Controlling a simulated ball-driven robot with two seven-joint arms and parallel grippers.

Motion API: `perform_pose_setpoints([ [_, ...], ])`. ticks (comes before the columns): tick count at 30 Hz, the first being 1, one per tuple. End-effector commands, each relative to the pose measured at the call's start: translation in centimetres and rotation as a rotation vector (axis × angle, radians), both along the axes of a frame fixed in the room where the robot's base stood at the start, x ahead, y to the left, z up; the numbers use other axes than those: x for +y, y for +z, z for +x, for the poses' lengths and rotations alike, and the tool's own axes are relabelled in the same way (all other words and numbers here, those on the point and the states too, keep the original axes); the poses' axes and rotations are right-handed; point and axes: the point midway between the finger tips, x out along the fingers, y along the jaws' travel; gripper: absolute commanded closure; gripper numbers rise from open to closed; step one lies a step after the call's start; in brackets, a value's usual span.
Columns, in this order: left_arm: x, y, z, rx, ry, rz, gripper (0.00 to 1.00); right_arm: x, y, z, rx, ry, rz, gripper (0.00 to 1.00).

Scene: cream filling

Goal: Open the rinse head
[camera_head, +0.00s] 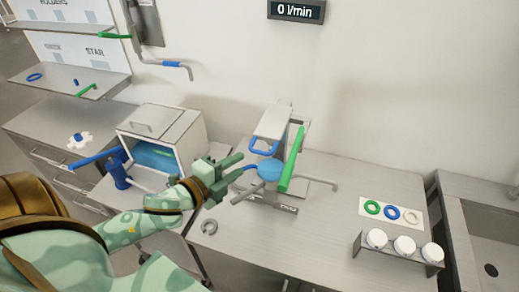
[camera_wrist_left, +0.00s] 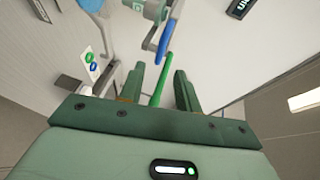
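I cannot tell for certain which part is the rinse head. A bent grey pipe with a blue sleeve (camera_head: 172,64) comes off the wall unit at the upper left. A grey machine (camera_head: 273,122) stands on the bench, with a blue loop handle (camera_head: 264,146), a light blue round part (camera_head: 266,172) and a long green bar (camera_head: 291,160). My right gripper is not in view.
A display reading "0 l/min" (camera_head: 296,11) hangs on the wall. A white box (camera_head: 163,136) stands left of my gripper. Rings (camera_head: 391,213) and a rack of white jars (camera_head: 403,246) lie right, before a sink (camera_head: 495,240).

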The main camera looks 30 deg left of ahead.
Motion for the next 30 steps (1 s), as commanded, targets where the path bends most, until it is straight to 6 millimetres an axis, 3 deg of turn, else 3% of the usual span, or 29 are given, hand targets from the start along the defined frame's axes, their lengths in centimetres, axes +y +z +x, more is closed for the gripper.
perform_pose_setpoints([
  [6,-0.8,-0.7,5.0,-0.003,0.001,0.000,0.67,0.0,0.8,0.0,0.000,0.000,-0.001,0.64],
  [12,-1.3,-1.4,8.0,-0.001,0.001,-0.001,0.67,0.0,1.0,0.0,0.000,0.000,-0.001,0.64],
  [25,-1.5,-1.7,9.1,0.001,0.000,-0.001,0.67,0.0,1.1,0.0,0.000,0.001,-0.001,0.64],
  [28,-1.5,-1.7,9.1,0.001,0.000,-0.002,0.94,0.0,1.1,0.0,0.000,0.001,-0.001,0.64],
  [30,-1.5,-1.7,9.1,0.001,0.000,-0.001,1.00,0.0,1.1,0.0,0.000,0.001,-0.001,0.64],
])
